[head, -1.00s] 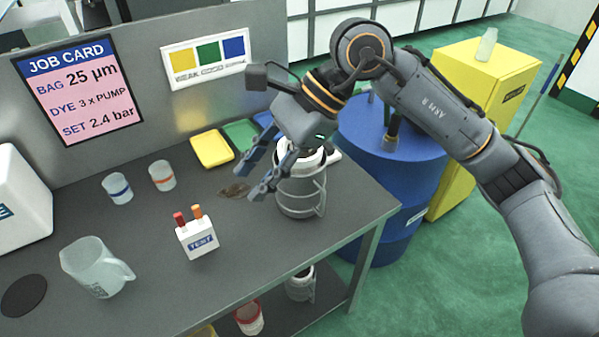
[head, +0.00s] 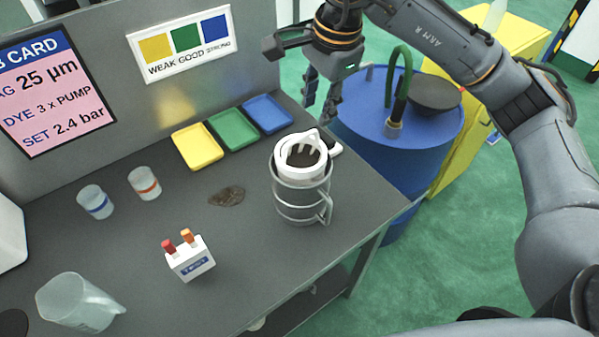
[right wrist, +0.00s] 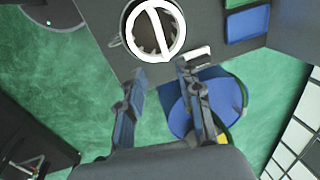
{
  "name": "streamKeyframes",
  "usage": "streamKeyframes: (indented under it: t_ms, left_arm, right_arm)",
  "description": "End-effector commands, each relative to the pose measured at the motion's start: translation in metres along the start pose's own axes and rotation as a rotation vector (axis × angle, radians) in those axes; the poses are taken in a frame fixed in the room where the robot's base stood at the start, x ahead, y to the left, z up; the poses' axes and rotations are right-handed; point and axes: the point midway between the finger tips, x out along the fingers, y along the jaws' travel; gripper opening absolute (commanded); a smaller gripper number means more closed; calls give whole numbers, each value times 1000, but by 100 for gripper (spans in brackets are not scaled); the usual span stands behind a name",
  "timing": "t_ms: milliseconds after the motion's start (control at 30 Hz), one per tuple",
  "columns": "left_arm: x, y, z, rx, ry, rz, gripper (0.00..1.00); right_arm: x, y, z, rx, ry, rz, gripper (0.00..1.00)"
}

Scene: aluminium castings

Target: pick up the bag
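The bag shows as a white ring with a cross handle (head: 302,157), seated in the top of a grey metal housing with wire bands (head: 298,200) near the bench's right end. Its inside looks dark, and its lower part is hidden in the housing. My right gripper (head: 321,97) is above and behind the housing in the head view, apart from it. In the right wrist view the white ring (right wrist: 155,10) lies beyond the fingertips, and my right gripper (right wrist: 161,71) is open and empty. My left gripper is not in view.
Yellow (head: 197,146), green (head: 233,129) and blue (head: 268,113) trays lie left of the housing. A brown patch (head: 227,196), a test-tube holder (head: 190,260), two cups and a clear jug (head: 78,303) are further left. A blue drum (head: 425,160) with a hose stands beyond the bench.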

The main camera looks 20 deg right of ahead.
Motion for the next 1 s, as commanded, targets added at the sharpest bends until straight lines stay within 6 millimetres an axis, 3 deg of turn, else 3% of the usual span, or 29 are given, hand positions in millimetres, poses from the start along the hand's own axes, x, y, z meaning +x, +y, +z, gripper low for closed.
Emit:
streamKeyframes:
  t_ms: [100, 200, 333, 433, 600, 800, 1000]
  left_arm:
    - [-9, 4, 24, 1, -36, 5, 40]
    - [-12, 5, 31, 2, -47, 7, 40]
    - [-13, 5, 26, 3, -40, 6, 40]
    - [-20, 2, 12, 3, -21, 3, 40]
    - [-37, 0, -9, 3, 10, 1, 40]
    - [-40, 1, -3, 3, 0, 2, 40]
    - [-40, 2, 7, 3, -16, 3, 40]
  right_arm:
    - [22, 0, 0, -1, -1, 3, 35]
    - [35, 0, 0, 0, -2, 1, 35]
    - [44, 0, 0, -1, -1, 0, 35]
    - [50, -2, -1, -1, -2, 2, 35]
    - [76, -6, -4, -1, -2, 5, 35]
    - [95, -6, -3, -1, -2, -1, 35]
    - [96, -6, -3, -2, -1, -2, 35]
